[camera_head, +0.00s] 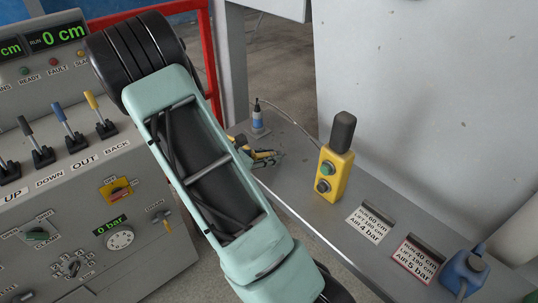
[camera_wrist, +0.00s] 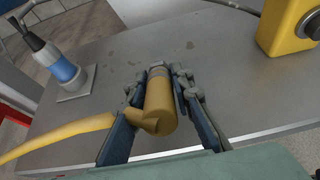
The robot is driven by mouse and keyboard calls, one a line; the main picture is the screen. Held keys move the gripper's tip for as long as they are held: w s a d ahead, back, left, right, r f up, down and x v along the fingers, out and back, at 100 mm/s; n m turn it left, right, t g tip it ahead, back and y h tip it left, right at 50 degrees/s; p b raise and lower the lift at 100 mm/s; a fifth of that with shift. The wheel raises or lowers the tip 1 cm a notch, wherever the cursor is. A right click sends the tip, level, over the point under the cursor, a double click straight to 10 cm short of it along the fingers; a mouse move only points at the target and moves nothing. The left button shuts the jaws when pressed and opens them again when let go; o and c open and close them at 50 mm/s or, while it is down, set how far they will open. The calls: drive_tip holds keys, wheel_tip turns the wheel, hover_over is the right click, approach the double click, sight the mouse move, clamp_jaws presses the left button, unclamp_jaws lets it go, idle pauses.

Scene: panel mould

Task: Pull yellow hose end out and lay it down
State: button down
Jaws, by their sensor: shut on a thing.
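The yellow hose end (camera_wrist: 158,103) is a short yellow cylinder with a side stub. It lies between the two fingers of my gripper (camera_wrist: 160,84), which are closed on it from both sides. The yellow hose (camera_wrist: 60,135) runs off to the left in the wrist view. In the head view my gripper (camera_head: 262,157) and a little of the yellow show beside my arm, over the left part of the grey tabletop (camera_head: 295,182). My arm hides the rest of the hose there. I cannot tell whether the hose end touches the tabletop.
A blue-and-white fitting (camera_head: 258,118) stands upright on a small plate behind the gripper. A yellow button box (camera_head: 335,172) with a dark top stands to the right. Two label cards (camera_head: 369,222) and a blue container (camera_head: 464,273) are farther right. The lever console (camera_head: 70,210) is at left.

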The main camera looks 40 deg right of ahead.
idle(0.4)
drive_tip(key=c, duration=1.6)
unclamp_jaws()
drive_tip(key=v, duration=1.2)
drive_tip(key=shift+s, duration=0.1)
drive_tip(key=shift+r, duration=0.1)
